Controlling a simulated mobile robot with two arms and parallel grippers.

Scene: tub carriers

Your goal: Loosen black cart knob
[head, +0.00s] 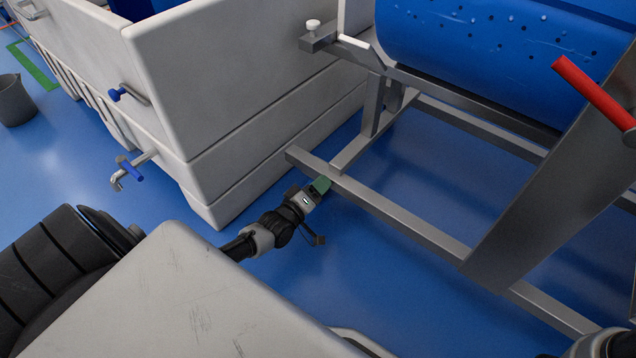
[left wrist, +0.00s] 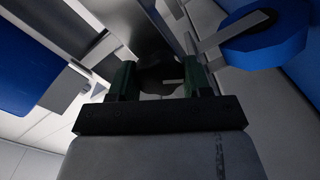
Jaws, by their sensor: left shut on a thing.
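My left gripper (head: 319,187) reaches in low from the left, with its green fingertips at the near side of the metal cart frame (head: 400,217). In the left wrist view the two green fingers (left wrist: 160,82) are shut on a dark round knob (left wrist: 160,70), one finger on each side of it. The knob is in shadow there, and its threads and mount cannot be made out. In the head view the knob is hidden by the gripper and the frame. My right gripper is not in view; only part of my arm shows at the bottom right.
A blue perforated drum (head: 480,45) sits on the frame. A white knob (head: 313,25) tops a frame end. A large pale tub (head: 240,70) with taps stands close left of the gripper. A red handle (head: 592,90) sticks out at right. Blue floor is open beneath the frame.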

